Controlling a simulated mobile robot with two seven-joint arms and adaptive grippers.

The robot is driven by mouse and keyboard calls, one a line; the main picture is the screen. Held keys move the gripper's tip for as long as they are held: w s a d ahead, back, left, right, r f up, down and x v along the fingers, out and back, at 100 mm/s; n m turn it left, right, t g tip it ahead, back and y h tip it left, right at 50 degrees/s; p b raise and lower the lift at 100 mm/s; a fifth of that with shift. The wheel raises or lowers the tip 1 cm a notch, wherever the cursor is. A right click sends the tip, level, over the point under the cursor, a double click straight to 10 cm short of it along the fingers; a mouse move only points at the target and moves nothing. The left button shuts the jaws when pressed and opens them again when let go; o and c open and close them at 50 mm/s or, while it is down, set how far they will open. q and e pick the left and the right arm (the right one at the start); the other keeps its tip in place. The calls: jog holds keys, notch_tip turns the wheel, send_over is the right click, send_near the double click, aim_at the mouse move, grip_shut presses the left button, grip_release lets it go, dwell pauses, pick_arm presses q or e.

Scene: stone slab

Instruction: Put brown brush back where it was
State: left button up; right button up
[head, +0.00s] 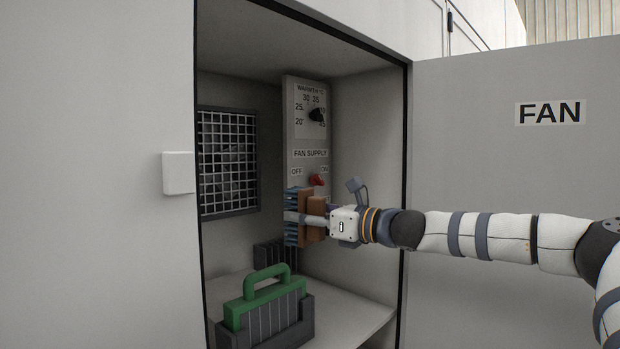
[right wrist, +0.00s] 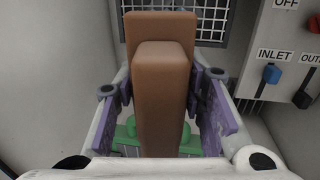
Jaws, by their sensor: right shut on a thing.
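The brown brush (head: 316,207) is in my right gripper (head: 306,217), inside the open cabinet. Its brown back faces my wrist, and bluish-grey bristles point left, away from it. In the right wrist view the brush's brown handle (right wrist: 160,100) stands upright between the purple-padded fingers of the right gripper (right wrist: 160,105). The gripper is shut on it. The brush is held in the air in front of the control panel, above and behind a green-handled filter block (head: 268,309). My left gripper is not in view.
The control panel (head: 296,130) has a warmth dial (head: 317,115) and red fan switch (head: 317,180); the wrist view shows a blue inlet switch (right wrist: 271,75). A grille (head: 228,160) is on the back wall. A dark slotted holder (head: 268,254) stands behind the filter block. The FAN door (head: 480,160) is open at right.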

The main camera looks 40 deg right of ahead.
aim_at(291, 245)
jog(key=a+f, duration=0.1)
jog(key=s+a+f+n+y, duration=0.1)
jog(key=a+f, duration=0.1)
jog(key=s+a+f+y, duration=0.1)
jog(key=f, duration=0.1)
jog(key=shift+s+a+g, duration=0.15)
jog(key=shift+a+g, duration=0.25)
jog(key=s+a+f+n+g+y, duration=0.8)
jog(key=s+a+f, duration=1)
jog(key=s, duration=0.3)
jog(key=shift+s+f+y, duration=0.2)
jog(key=shift+f+y, duration=0.2)
jog(key=shift+f, duration=0.35)
jog(key=shift+g, duration=0.3)
